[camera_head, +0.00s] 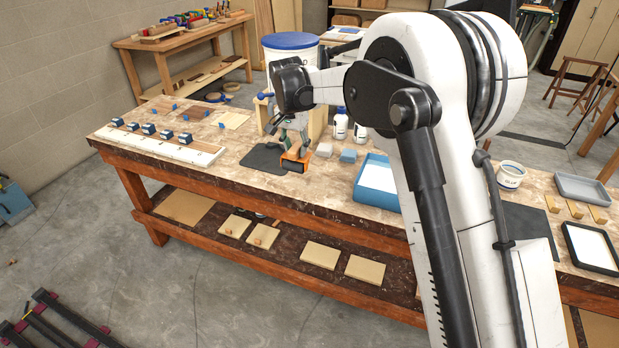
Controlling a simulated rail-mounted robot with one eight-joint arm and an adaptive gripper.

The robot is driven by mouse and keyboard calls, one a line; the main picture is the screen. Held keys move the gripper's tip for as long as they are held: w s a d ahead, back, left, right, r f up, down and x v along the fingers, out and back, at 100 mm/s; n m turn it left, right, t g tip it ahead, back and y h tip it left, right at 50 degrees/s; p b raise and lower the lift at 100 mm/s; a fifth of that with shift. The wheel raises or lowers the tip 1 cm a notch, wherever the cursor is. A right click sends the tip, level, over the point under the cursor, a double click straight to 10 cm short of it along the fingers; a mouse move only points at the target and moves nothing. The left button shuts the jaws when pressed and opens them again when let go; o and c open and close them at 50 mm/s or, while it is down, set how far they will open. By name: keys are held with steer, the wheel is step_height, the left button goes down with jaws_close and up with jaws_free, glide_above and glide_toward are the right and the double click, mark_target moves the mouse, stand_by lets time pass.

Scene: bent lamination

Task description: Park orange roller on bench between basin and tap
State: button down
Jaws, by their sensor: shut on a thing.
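Whether the roller touches the bench top is too small to tell. A blue basin-like tray (366,196) with a pale inside stands to the right, partly behind my arm. A white tub with a blue lid (291,41) stands behind my gripper; I cannot make out a tap for certain.
The dark mat (262,158) lies left of the roller. Small white bottles (341,125) stand behind. A board with several blue clamps (157,146) lies at left. The bench's front edge is close.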

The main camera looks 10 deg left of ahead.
steer(key=shift+w+d+f+p, duration=0.2)
steer(key=shift+w+d+f, duration=1)
steer(key=shift+w+f, duration=0.45)
steer(key=shift+w+d+f+p, duration=0.2)
steer(key=shift+w+d+f, duration=1.1)
steer(key=shift+f, duration=0.7)
steer(key=shift+w+d+f+p, duration=0.2)
steer(key=shift+w+d+f, duration=0.95)
steer(key=shift+w+f, duration=0.5)
steer(key=shift+s+f, duration=0.15)
steer(key=shift+s, duration=0.05)
steer(key=shift+s+f+b, duration=0.1)
steer(key=shift+f+b, duration=0.5)
steer(key=shift+b, duration=0.05)
steer(key=c, duration=1.8)
jaws_free()
steer(key=o, duration=0.4)
steer(key=shift+f, duration=0.1)
steer(key=shift+c, duration=0.2)
